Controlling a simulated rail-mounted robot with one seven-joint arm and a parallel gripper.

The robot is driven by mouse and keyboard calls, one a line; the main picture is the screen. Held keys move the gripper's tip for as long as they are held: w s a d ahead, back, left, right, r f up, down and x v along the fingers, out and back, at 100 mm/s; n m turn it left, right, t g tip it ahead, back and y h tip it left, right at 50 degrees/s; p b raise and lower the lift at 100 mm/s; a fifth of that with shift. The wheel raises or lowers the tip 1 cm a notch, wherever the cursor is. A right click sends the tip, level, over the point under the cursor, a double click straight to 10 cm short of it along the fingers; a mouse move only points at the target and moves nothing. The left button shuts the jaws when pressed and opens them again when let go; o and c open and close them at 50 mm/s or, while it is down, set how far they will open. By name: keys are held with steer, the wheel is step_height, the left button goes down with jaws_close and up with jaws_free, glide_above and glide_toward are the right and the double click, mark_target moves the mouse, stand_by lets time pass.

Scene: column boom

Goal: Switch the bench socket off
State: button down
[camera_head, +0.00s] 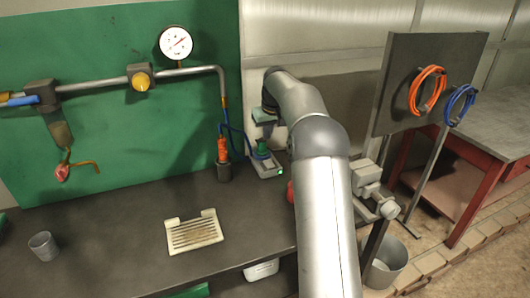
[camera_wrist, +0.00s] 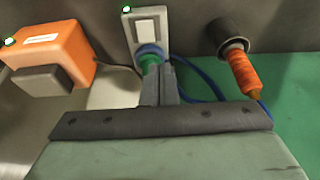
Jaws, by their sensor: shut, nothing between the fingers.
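The bench socket (camera_wrist: 133,38) is a pale grey box with a white rocker switch (camera_wrist: 146,22) and a small lit green light at its corner. A green plug with a blue collar (camera_wrist: 150,54) sits in it. In the head view the socket (camera_head: 268,170) stands on the dark bench near the wall, beside my arm. My gripper (camera_wrist: 160,68) is shut and empty, its fingertips pointing at the plug and overlapping it in the wrist view. The rocker is in clear view beyond the fingertips. I cannot tell whether they touch the plug.
An orange box with a grey block (camera_wrist: 52,66) is left of the socket in the wrist view. An orange-handled tool (camera_wrist: 243,72) in a dark holder is right, beside a blue cable (camera_wrist: 190,88). A slotted tray (camera_head: 194,231) and a cup (camera_head: 43,246) stand on the bench.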

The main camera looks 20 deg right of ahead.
steer(key=shift+w+d+f, duration=0.1)
steer(key=shift+w+d, duration=0.3)
steer(key=shift+d, duration=0.25)
steer(key=shift+w+d+f, duration=0.1)
steer(key=shift+w+d, duration=0.3)
steer(key=shift+d, duration=0.2)
steer(key=p, duration=0.3)
glide_above(267, 161)
steer(key=s, duration=0.1)
steer(key=f, duration=1.1)
steer(key=shift+s+a+f, duration=0.1)
steer(key=shift+s+f, duration=0.1)
steer(key=shift+f, duration=0.1)
steer(key=shift+x, duration=0.9)
steer(key=shift+s+f, duration=0.1)
steer(key=shift+s, duration=0.05)
